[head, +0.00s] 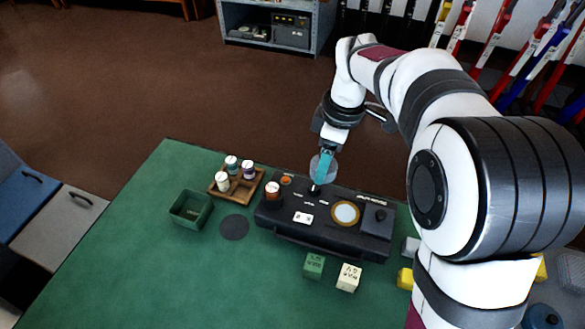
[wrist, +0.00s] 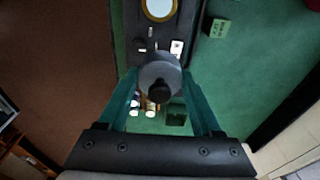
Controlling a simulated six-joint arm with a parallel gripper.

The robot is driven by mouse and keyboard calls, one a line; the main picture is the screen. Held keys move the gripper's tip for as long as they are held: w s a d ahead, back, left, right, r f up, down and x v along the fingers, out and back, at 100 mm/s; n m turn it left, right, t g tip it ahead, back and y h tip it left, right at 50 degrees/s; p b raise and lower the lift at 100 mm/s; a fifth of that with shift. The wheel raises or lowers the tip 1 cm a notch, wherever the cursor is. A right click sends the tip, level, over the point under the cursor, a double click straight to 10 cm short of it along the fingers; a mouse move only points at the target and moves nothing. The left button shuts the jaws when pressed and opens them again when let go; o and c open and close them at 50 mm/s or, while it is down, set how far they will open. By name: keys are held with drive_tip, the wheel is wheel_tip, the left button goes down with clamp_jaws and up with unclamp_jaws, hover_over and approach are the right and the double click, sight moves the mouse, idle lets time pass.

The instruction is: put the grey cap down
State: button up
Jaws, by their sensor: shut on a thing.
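My gripper (head: 324,166) has teal fingers and points down above the back edge of the black console (head: 290,222). In the wrist view, my gripper (wrist: 160,90) is shut on the grey cap (wrist: 158,68), a round grey disc with a dark knob between the fingers. In the head view, the grey cap (head: 317,167) is partly hidden behind a finger and looks raised above the console. A dark round patch (head: 234,227) lies bare on the green table, left of the console.
A wooden tray (head: 237,192) with several small jars and a green open box (head: 191,209) stand at left. Green (head: 313,266) and cream (head: 348,278) blocks stand in front. The front-left table is clear.

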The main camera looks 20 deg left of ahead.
drive_tip(key=shift+d+r, duration=0.15)
drive_tip(key=shift+d, duration=0.15)
drive_tip(key=s+a+f+n, duration=0.3)
drive_tip(key=a+f, duration=0.2)
drive_tip(key=a, duration=0.7)
drive_tip(key=n, duration=0.1)
approach(233, 226)
drive_tip(key=shift+g, duration=0.3)
drive_tip(key=f, duration=0.5)
drive_tip(key=shift+a+f, duration=0.35)
drive_tip(key=shift+f, duration=0.05)
drive_tip(key=shift+f, duration=0.15)
drive_tip(key=o, duration=1.3)
drive_tip(key=shift+o, duration=0.2)
